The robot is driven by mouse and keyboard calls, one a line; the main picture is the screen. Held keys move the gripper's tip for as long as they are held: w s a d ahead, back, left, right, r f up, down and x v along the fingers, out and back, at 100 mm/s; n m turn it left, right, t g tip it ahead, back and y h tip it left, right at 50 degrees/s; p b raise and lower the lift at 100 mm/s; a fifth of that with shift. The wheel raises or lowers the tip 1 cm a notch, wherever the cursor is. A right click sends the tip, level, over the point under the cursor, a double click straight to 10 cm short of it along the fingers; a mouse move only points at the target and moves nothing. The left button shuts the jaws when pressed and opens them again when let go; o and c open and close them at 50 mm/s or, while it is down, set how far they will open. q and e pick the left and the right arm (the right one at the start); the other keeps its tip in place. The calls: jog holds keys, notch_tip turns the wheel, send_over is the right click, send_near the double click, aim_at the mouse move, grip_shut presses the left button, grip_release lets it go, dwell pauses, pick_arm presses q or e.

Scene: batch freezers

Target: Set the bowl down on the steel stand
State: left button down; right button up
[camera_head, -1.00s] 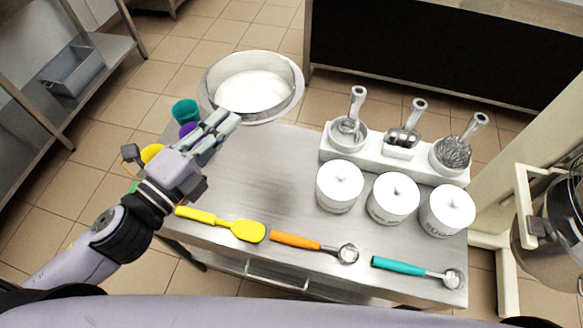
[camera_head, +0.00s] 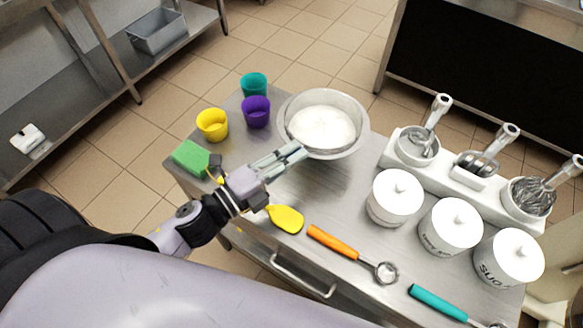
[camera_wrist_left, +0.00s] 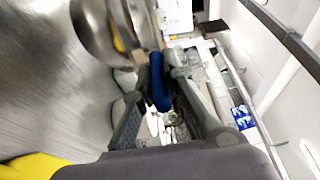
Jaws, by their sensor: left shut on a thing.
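The steel bowl (camera_head: 291,112) is round and shiny, with white contents, and looks level. In the head view it is at the far side of the steel stand (camera_head: 325,185), overlapping its back edge. I cannot tell whether its base touches the top. My right gripper is not in view.
Left of the bowl are teal (camera_head: 254,84), purple (camera_head: 256,112) and yellow (camera_head: 212,125) cups and a green sponge (camera_head: 190,157). A yellow spatula (camera_head: 286,219), orange (camera_head: 333,243) and teal (camera_head: 437,303) scoops lie in front. White canisters (camera_head: 396,196) and a utensil holder (camera_head: 455,178) fill the right.

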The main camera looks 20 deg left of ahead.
pick_arm(q)
notch_tip(320, 180, down, 4)
jog(key=shift+r+b, duration=0.15)
jog(key=shift+b, duration=0.2)
jog(key=c, duration=2.1)
grip_release()
jog(key=shift+f, duration=0.3)
jog(key=o, duration=0.4)
jog(key=shift+o, duration=0.2)
jog(key=shift+r, duration=0.1)
jog(key=b+v, duration=0.3)
jog(key=v, duration=0.9)
